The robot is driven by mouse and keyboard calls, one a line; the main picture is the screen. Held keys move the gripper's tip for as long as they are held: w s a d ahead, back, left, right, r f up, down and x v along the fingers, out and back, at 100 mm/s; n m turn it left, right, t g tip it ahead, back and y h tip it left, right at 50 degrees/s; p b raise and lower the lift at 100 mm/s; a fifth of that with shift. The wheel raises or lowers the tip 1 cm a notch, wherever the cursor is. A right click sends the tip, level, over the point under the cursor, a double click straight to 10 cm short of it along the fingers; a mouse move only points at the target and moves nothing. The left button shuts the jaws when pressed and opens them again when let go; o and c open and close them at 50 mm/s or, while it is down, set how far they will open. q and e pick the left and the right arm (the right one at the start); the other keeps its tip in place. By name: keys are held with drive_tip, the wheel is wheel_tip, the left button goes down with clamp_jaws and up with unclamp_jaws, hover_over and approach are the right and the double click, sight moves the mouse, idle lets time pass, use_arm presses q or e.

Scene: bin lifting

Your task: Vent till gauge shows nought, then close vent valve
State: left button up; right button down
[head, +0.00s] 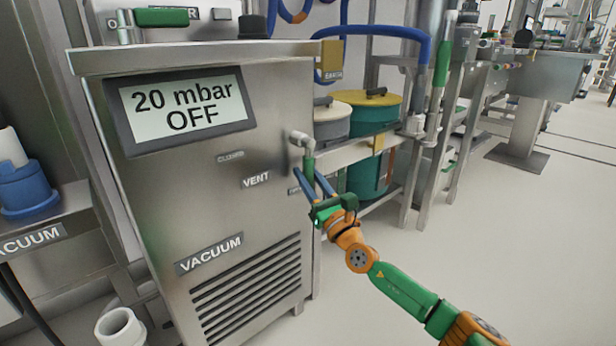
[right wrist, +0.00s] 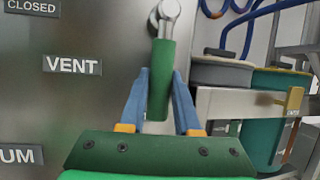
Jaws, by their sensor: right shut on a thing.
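The gauge display (head: 180,109) on the steel vacuum cabinet reads "20 mbar OFF". The vent valve (head: 302,140) is on the cabinet's front near its right edge, beside the VENT label (head: 256,180). Its green handle (right wrist: 162,60) hangs downward from a metal pivot (right wrist: 168,10), away from the CLOSED label (right wrist: 32,7). My right gripper (right wrist: 160,85) is shut on the green handle, with a blue finger on each side of its lower part. It shows from above in the head view (head: 316,182). My left gripper is not in view.
A slotted grille (head: 250,290) is low on the cabinet. Lidded drums (head: 372,115) and a steel frame with hoses stand close on the right. The floor (head: 480,230) at right is clear.

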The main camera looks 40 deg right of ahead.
sight(312, 181)
drive_tip(key=c, duration=0.6)
unclamp_jaws()
drive_tip(key=shift+d, duration=0.1)
drive_tip(key=shift+p+v, duration=0.4)
drive_tip(key=shift+v, duration=3.15)
